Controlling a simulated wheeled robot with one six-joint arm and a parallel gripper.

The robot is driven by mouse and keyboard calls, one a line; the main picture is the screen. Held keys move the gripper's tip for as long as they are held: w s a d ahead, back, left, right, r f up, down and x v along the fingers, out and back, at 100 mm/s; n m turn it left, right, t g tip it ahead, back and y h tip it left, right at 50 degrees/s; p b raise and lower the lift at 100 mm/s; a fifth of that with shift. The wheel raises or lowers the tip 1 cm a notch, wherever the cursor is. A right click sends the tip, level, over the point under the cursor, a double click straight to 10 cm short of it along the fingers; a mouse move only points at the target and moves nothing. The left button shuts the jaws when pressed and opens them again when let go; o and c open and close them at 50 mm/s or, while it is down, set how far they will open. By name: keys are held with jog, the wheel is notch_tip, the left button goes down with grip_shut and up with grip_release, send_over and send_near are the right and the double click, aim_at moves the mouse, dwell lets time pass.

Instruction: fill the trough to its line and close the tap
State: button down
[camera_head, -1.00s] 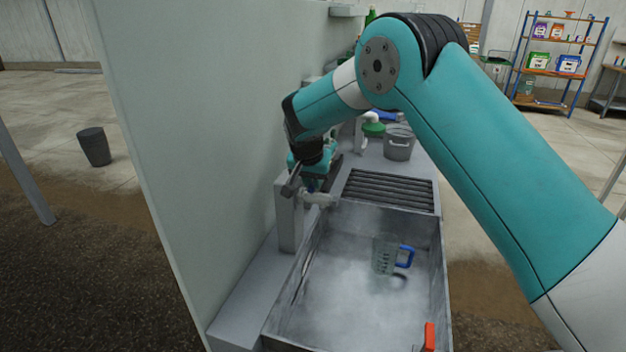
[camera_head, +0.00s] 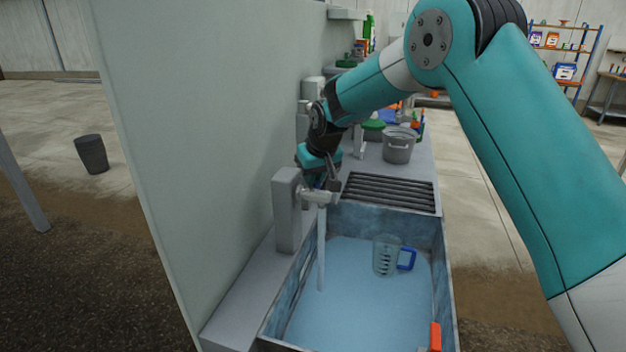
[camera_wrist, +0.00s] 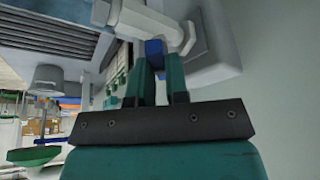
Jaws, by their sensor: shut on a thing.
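The trough (camera_head: 447,290) is a grey metal basin with blue-looking water (camera_head: 360,312) over its floor. The tap (camera_head: 287,205) stands at its left wall, and a stream of water (camera_head: 321,250) falls from its spout into the trough. My gripper (camera_head: 322,186) is at the top of the tap, shut on the blue tap handle (camera_wrist: 153,50), which shows between the fingers in the wrist view. The tap's pale spout (camera_wrist: 150,22) is just beyond the fingers there. A fill line cannot be made out.
A clear measuring jug (camera_head: 386,256) with a blue handle is in the trough. An orange clip (camera_head: 435,337) sits on the right rim. A slatted drain rack (camera_head: 390,192) and a grey pot (camera_head: 398,146) lie behind. A tall panel (camera_head: 200,150) closes off the left.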

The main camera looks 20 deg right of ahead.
jog(key=shift+w+d+n+g+y, duration=0.15)
jog(key=shift+n+y, duration=0.2)
jog(key=shift+n, duration=0.6)
jog(key=shift+s+n+g+y, duration=0.15)
jog(key=shift+n+y, duration=0.2)
jog(key=shift+n, duration=0.6)
jog(key=shift+w, duration=0.1)
jog(key=c, duration=1.1)
grip_release()
jog(key=shift+r+b, duration=0.15)
jog(key=shift+b, duration=0.15)
jog(key=b+v, duration=0.3)
jog(key=v, duration=1.4)
jog(key=shift+d+r, duration=0.1)
jog(key=shift+d, duration=0.05)
jog(key=shift+o, duration=0.5)
